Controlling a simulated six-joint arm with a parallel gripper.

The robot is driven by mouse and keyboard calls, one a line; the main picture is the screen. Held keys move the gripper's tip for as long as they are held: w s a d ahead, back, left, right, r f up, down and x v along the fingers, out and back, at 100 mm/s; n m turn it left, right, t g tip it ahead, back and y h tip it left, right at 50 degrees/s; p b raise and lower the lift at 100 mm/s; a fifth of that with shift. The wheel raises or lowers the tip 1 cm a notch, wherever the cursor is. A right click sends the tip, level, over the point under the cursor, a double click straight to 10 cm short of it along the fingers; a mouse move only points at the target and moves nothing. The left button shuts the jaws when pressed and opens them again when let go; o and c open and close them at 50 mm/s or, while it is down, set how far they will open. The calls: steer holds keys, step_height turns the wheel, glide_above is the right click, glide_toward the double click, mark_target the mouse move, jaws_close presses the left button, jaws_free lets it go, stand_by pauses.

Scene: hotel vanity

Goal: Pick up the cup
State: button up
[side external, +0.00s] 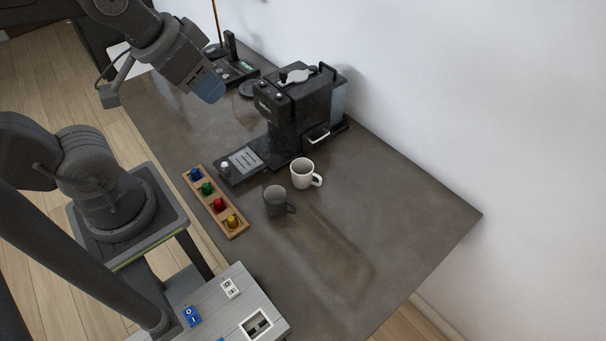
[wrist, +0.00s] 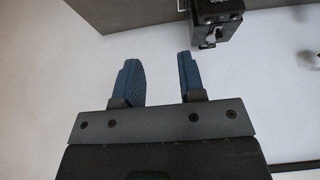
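Two cups stand upright on the dark grey counter (side external: 420,215). The white cup (side external: 296,180) has its handle toward the right. The dark grey cup (side external: 275,204) stands just in front of it, to the left, handle also to the right. My gripper (side external: 208,90) is high above the counter, up and left of both cups and well apart from them. In the wrist view my gripper (wrist: 161,75) has its two blue fingers spread, with nothing between them. I cannot make out either cup for certain in the wrist view.
A black coffee machine (side external: 275,112) stands behind the cups; part of a black device (wrist: 216,18) shows in the wrist view. A wooden strip with coloured knobs (side external: 239,232) lies left of the cups. The counter to their right is clear, with a white wall behind.

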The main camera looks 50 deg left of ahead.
steer(key=o, duration=1)
steer(key=shift+o, duration=0.2)
steer(key=n+g, duration=0.6)
steer(key=n, duration=0.7)
glide_above(303, 172)
steer(key=s+d, duration=0.2)
step_height(303, 172, down, 31)
steer(key=shift+s+d+f, duration=0.15)
steer(key=shift+w+f, duration=0.15)
steer(key=shift+f, duration=1.2)
steer(key=shift+w+f, duration=0.1)
steer(key=shift+f, duration=1.2)
